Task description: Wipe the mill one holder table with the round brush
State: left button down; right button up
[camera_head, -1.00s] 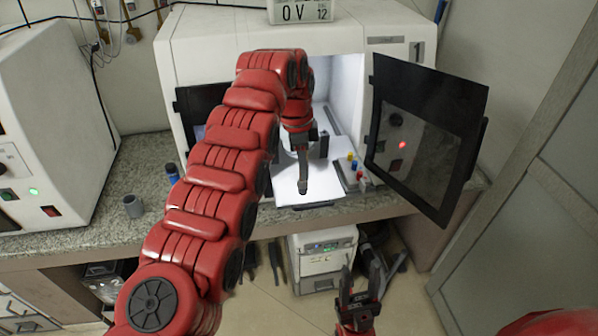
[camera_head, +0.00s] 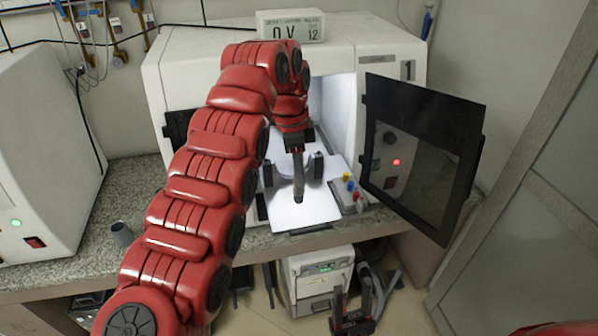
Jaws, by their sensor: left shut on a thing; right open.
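The white mill (camera_head: 390,75) marked 1 stands on the counter with its dark door (camera_head: 420,150) swung open to the right. Inside its lit chamber is the white holder table (camera_head: 315,207), with dark holder blocks on it. My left arm reaches into the mill from the left. My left gripper (camera_head: 297,160) points down over the holder table and is shut on a dark, slim handle, apparently the round brush (camera_head: 298,185). I cannot tell whether the brush touches the table. My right gripper (camera_head: 354,300) is open and empty, low in front of the counter.
A control strip with coloured buttons (camera_head: 350,190) lies right of the holder table. A display box (camera_head: 290,26) sits on the mill. A white unit (camera_head: 318,280) is below the counter.

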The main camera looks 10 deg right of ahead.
pick_arm(q)
jog(key=shift+w, duration=0.15)
jog(key=shift+w+a+f+n, duration=0.1)
jog(key=shift+w+a+n, duration=0.2)
jog(key=shift+a+n, duration=0.1)
jog(key=shift+w+a+f+n, duration=0.15)
jog(key=shift+w+a+n, duration=0.3)
jog(key=shift+a+n, duration=0.05)
jog(key=shift+w+a+f+n, duration=0.2)
jog(key=shift+w+a+n, duration=0.2)
jog(key=shift+a+n, duration=0.15)
jog(key=shift+w+a+f+n, duration=0.15)
jog(key=shift+w+a+n, duration=0.2)
jog(key=shift+a+n, duration=0.15)
